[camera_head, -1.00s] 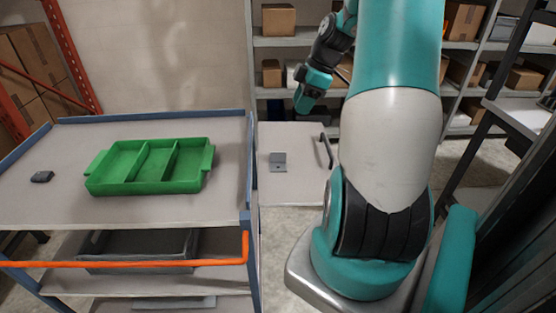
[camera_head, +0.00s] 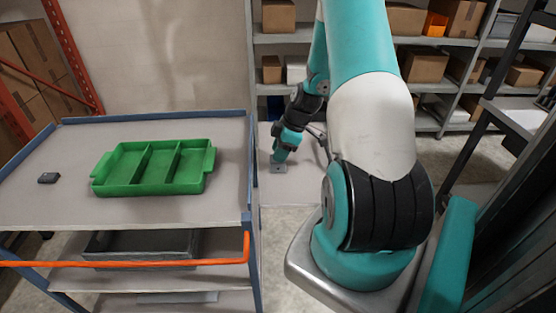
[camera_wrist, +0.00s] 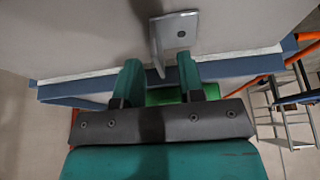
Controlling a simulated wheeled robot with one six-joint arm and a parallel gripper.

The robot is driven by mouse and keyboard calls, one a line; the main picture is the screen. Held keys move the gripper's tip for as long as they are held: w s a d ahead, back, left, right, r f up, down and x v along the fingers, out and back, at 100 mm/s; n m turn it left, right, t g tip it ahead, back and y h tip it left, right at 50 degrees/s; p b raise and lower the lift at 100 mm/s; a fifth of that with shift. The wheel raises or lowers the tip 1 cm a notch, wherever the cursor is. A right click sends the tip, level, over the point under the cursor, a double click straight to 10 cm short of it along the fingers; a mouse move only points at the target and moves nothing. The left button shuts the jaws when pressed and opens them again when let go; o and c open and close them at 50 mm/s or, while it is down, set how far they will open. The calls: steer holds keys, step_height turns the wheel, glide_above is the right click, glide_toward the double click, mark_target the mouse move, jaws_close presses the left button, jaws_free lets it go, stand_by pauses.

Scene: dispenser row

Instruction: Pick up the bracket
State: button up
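The bracket (camera_head: 278,169) is a small grey angle piece on the pale surface behind the cart; my gripper partly hides it in the head view. In the wrist view, the bracket (camera_wrist: 178,33) shows a flat flange with a hole and a plate standing up from it. My gripper (camera_head: 280,157) points down at it. In the wrist view my gripper (camera_wrist: 158,64) is open, with one finger on each side of the plate's near edge. I cannot tell whether either finger touches it.
A cart (camera_head: 60,211) with blue edges and an orange handle (camera_head: 130,264) stands at left. It carries a green divided tray (camera_head: 151,189) and a small dark object (camera_head: 48,178). Shelves with boxes (camera_head: 426,64) stand behind. A dark bar handle lies near the bracket.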

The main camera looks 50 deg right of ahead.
steer(key=shift+x, duration=0.75)
jaws_close()
